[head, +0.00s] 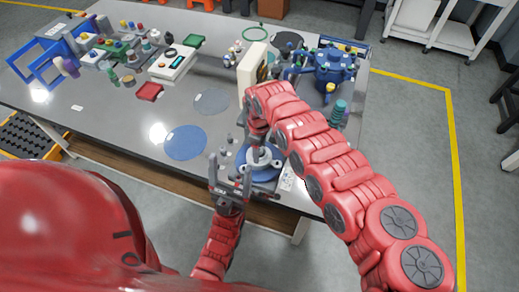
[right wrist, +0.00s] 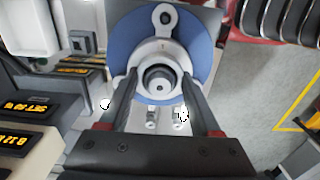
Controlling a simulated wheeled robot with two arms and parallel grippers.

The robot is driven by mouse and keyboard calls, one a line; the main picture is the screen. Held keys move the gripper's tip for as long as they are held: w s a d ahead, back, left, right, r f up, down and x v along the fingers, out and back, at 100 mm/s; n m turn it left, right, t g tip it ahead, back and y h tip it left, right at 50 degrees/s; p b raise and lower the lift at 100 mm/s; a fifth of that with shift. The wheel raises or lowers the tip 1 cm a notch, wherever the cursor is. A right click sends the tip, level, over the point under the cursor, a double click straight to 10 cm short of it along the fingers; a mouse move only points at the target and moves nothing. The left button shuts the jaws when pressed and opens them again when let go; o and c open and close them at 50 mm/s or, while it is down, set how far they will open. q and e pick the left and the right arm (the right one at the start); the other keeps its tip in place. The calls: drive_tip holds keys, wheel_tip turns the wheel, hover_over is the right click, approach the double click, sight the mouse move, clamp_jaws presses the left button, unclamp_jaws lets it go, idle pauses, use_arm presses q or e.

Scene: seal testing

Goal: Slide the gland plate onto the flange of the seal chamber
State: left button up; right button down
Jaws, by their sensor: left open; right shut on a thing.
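The seal chamber (head: 263,163) stands on a round blue pad (head: 246,175) at the table's front edge. In the right wrist view, the light grey gland plate (right wrist: 140,58) is a ring with a holed ear at the top. My right gripper (right wrist: 158,95) is shut on it, with one finger at each side. A dark bore with a grey shaft end (right wrist: 159,86) shows in its middle. The ring overlaps the chamber in view; I cannot tell whether it touches the flange. My left gripper (head: 230,172) is open and empty, just left of the chamber.
A cream device (head: 252,68) stands behind my right gripper, and a blue machine (head: 334,68) is at the back right. A blue disc (head: 186,142) and a grey disc (head: 212,102) lie flat to the left. Instruments and blue frames (head: 36,66) fill the far left.

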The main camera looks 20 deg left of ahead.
unclamp_jaws()
drive_tip(key=shift+r, duration=0.1)
wheel_tip(320, 180, up, 9)
drive_tip(key=p, duration=0.6)
idle(0.4)
